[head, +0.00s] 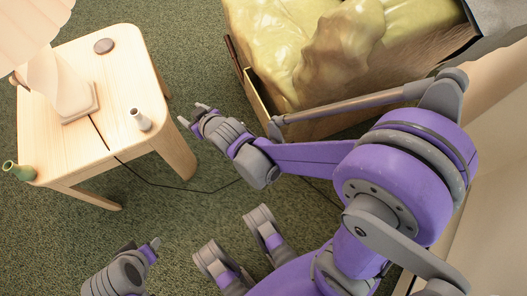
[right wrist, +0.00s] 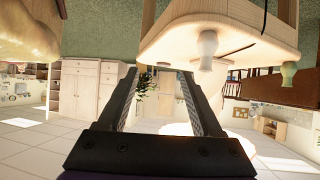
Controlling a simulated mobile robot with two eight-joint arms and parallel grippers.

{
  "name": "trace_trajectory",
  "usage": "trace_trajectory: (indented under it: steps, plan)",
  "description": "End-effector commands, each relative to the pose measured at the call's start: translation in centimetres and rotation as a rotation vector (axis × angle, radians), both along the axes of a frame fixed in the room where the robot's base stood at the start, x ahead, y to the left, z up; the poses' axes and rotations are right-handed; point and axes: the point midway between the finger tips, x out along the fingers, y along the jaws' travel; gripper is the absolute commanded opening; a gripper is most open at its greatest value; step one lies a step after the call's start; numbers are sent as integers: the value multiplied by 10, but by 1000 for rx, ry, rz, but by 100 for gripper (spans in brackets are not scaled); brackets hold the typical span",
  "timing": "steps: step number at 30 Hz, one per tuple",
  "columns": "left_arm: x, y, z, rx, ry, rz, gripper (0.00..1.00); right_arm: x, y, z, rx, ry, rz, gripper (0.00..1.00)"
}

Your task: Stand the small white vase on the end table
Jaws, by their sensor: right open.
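The small white vase (head: 140,121) stands upright on the wooden end table (head: 66,148), near its right edge in the head view. My right gripper (head: 192,113) is open and empty, off the table's right side and apart from the vase. In the right wrist view, which looks upside down, the white vase (right wrist: 208,48) and the table (right wrist: 180,45) show at upper right, outside the open fingers (right wrist: 158,75). My left gripper (head: 155,243) is low in the head view, below the table; its jaws are not clear.
A lamp (head: 62,85) stands on the table, with a brown round object (head: 104,46) behind and a green vase (head: 20,171) at the left corner. A dark cord crosses the table and carpet. A yellow-green seat (head: 330,50) is at upper right.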

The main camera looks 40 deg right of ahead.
Motion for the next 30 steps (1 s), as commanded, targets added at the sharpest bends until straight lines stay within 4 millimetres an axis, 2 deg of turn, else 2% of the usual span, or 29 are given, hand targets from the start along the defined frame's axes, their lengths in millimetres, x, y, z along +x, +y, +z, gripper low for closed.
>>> trace_trajectory:
  steps: [1,5,6,12,15,18,20,30]
  plan:
    - [0,0,0,0,0,0,50,-22,-13,4,-9,62,-20,67]
    - [0,0,0,0,0,0,50,-80,-38,5,-26,232,-61,67]
    - [0,0,0,0,0,0,50,-100,-45,5,-30,284,-72,67]
    - [0,0,0,0,0,0,50,-194,-66,-3,-35,513,-112,67]
    - [0,0,0,0,0,0,50,-226,-70,-7,-32,589,-120,67]
    - [0,0,0,0,0,0,50,-244,-72,-10,-31,634,-125,67]
    - [0,0,0,0,0,0,50,-250,-72,-11,-31,647,-126,67]
    - [0,0,0,0,0,0,50,-252,-72,-11,-30,653,-126,67]
